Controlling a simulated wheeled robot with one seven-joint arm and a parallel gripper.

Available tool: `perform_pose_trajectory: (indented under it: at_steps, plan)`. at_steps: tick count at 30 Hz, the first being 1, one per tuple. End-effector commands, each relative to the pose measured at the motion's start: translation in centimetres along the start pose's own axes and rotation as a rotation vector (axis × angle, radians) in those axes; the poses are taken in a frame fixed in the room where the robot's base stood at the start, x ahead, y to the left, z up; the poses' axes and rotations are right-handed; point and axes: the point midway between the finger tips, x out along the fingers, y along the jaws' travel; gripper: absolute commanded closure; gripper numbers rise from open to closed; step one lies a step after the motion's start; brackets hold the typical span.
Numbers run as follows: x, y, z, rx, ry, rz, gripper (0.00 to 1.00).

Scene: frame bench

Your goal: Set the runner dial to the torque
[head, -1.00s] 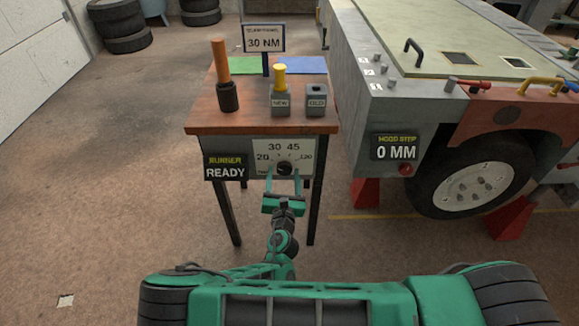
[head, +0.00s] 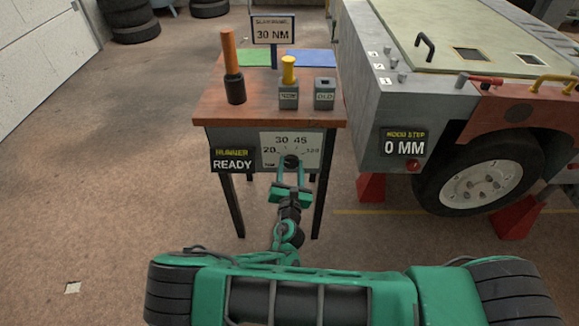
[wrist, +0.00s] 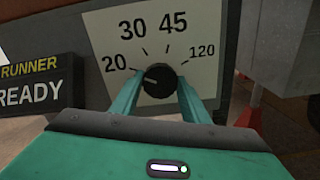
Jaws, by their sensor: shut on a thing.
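The runner dial is a round black knob (wrist: 160,78) on a white scale plate (wrist: 172,22) marked 20, 30, 45 and 120. Its pale pointer mark faces left, toward the 20 side and away from 30. The dial (head: 291,161) also shows on the bench front in the head view. My gripper (wrist: 160,90) has one green finger on each side of the knob and is shut on it. The torque sign (head: 273,29) above the bench reads 30 NM. The runner display (head: 232,160) reads READY.
The wooden bench top (head: 262,105) carries an orange-handled tool (head: 232,65), a block marked NEW (head: 289,97) with a yellow-topped piece, and a block marked OLD (head: 325,92). A vehicle (head: 400,110) with a 0 MM display stands close on the right.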

Motion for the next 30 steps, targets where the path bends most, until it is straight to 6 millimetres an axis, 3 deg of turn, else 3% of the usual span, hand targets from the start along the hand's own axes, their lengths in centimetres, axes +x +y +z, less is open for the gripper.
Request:
perform_pose_trajectory:
  at_steps: [18,30]
  plan:
    - [0.10,-0.09,0.19,0.484,-0.005,0.000,0.81]
    - [0.07,-0.14,0.17,0.671,-0.005,0.000,0.81]
